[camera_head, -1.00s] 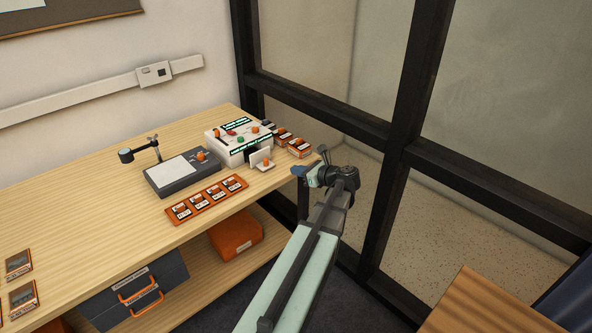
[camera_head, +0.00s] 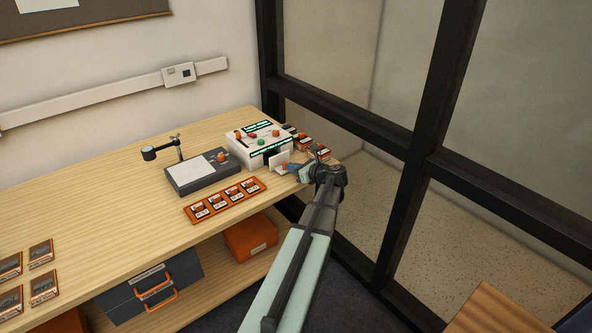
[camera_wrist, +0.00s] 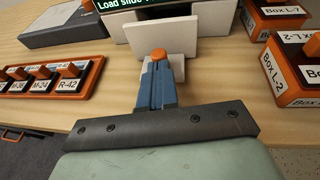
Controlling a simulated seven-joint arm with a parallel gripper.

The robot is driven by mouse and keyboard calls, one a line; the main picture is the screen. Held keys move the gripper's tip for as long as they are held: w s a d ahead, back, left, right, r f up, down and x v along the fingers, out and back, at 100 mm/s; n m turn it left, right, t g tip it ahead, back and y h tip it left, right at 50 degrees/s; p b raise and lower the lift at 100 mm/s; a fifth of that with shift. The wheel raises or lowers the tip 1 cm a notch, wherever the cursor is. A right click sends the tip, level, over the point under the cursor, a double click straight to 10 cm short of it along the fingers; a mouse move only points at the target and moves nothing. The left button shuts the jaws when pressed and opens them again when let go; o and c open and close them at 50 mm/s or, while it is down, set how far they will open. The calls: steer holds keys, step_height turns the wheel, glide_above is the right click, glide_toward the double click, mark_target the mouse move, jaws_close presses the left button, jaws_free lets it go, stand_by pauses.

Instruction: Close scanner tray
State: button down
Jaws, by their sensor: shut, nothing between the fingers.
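The scanner (camera_head: 257,146) is a white box with a dark slot, coloured buttons and green-lit labels on the bench. Its tray, with a white upright front plate (camera_wrist: 161,40) and an orange knob (camera_wrist: 158,55), stands out from the slot; the tray also shows in the head view (camera_head: 280,159). My gripper (camera_wrist: 158,66) is shut and empty, with its blue fingers pointing at the plate and their tips at the orange knob. I cannot tell whether they touch it. The fingers hide part of the tray's lower front.
An orange rack of labelled slides (camera_head: 225,201) lies left of the tray. Orange-and-white boxes (camera_wrist: 292,70) stand close on the right. A dark flat device (camera_head: 203,172) with a lamp sits further left. A black-framed glass wall (camera_head: 350,125) borders the bench's right end.

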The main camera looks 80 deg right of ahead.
mark_target(281, 160)
steer(key=shift+w+d, duration=1.8)
steer(key=s+a, duration=0.1)
steer(key=s, duration=0.1)
steer(key=s+a, duration=0.2)
steer(key=v, duration=0.9)
steer(key=shift+s, duration=0.2)
steer(key=shift+a+r, duration=0.1)
steer(key=shift+a, duration=0.05)
